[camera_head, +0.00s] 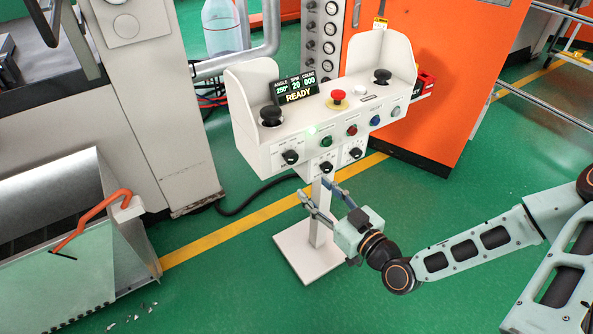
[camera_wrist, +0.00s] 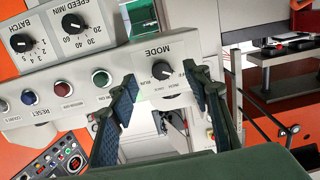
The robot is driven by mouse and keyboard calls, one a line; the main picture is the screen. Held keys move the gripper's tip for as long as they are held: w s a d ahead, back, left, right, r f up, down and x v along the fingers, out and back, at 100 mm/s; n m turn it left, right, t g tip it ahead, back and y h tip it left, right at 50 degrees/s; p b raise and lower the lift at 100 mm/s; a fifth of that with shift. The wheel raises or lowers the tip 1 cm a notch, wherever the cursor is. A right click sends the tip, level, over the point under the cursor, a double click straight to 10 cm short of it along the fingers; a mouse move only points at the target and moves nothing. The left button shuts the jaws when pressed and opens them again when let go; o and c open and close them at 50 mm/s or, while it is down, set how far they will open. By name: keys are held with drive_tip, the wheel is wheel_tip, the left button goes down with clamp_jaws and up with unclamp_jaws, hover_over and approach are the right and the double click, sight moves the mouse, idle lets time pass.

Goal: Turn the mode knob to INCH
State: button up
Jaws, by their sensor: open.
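The mode knob (camera_wrist: 163,71) is a small round black knob on the console's pale front face, beside the printed MODE label. In the wrist view it shows between my fingers with its markings; which marking its pointer meets is too small to tell. In the head view the knob (camera_head: 290,157) is the leftmost black knob on the front. My gripper (camera_wrist: 161,80) is open, with one dark finger on each side of the knob in that view. In the head view my gripper (camera_head: 317,192) is below the console, near its post, apart from the knob and holding nothing.
The console (camera_head: 253,160) stands on a post with a pale base plate (camera_head: 298,262). Its top carries a red mushroom button (camera_head: 338,98) and a display reading READY (camera_head: 297,90). Speed (camera_wrist: 75,22) and batch (camera_wrist: 20,43) knobs are nearby. An orange cabinet (camera_head: 445,100) stands behind.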

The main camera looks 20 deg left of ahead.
sight(293, 160)
drive_tip(key=shift+m+t, duration=0.3)
drive_tip(key=shift+t, duration=0.2)
drive_tip(key=x, duration=0.3)
drive_tip(key=r+x, duration=0.1)
drive_tip(key=x, duration=0.3)
drive_tip(key=r+x, duration=0.1)
drive_tip(key=x, duration=0.2)
drive_tip(key=shift+w+a+b, duration=0.2)
drive_tip(key=shift+a+b, duration=0.05)
drive_tip(key=shift+b, duration=0.1)
drive_tip(key=c, duration=1.2)
